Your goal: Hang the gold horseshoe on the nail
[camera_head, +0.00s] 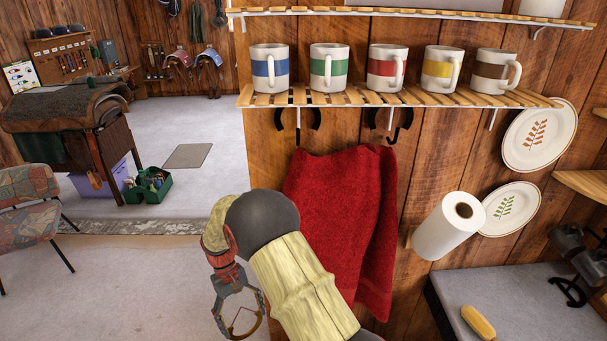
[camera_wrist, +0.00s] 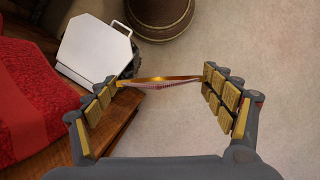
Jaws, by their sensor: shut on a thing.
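My gripper (camera_head: 242,328) hangs low in the head view, left of the red towel and pointing down. I cannot make out the nail in either view.
A red towel (camera_head: 345,215) hangs on the wooden wall beside my arm. Above it a slatted shelf (camera_head: 350,98) with black hooks holds several mugs. A paper roll (camera_head: 450,226) is to the right. The wrist view shows a white case (camera_wrist: 95,48), a brown round container (camera_wrist: 160,14) and clear floor.

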